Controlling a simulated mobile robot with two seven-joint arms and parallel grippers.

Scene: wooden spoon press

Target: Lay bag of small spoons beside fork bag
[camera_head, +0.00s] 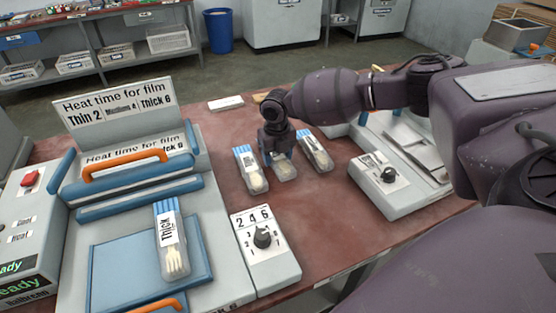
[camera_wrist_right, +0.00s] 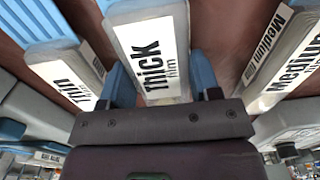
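My right gripper (camera_head: 283,158) points down over the middle bag of the row on the red-brown table. This bag (camera_head: 287,173) is clear with a pale content end; its label reads "Thick film" in the right wrist view (camera_wrist_right: 155,52). The blue fingers (camera_wrist_right: 163,88) stand on either side of it; whether they press on it I cannot tell. A bag labelled Thin (camera_head: 250,169) lies to the left and a bag labelled Medium (camera_head: 316,150) to the right. Another Thick bag (camera_head: 171,240) with fork-like pale tines lies on the press's blue pad (camera_head: 117,272). My left gripper is not in view.
The press (camera_head: 130,165) with its orange handle stands open at left. A dial box (camera_head: 264,246) marked 2 4 6 sits right of the pad. A grey machine with a knob (camera_head: 388,180) stands to the right. A small white block (camera_head: 226,103) lies behind the bags.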

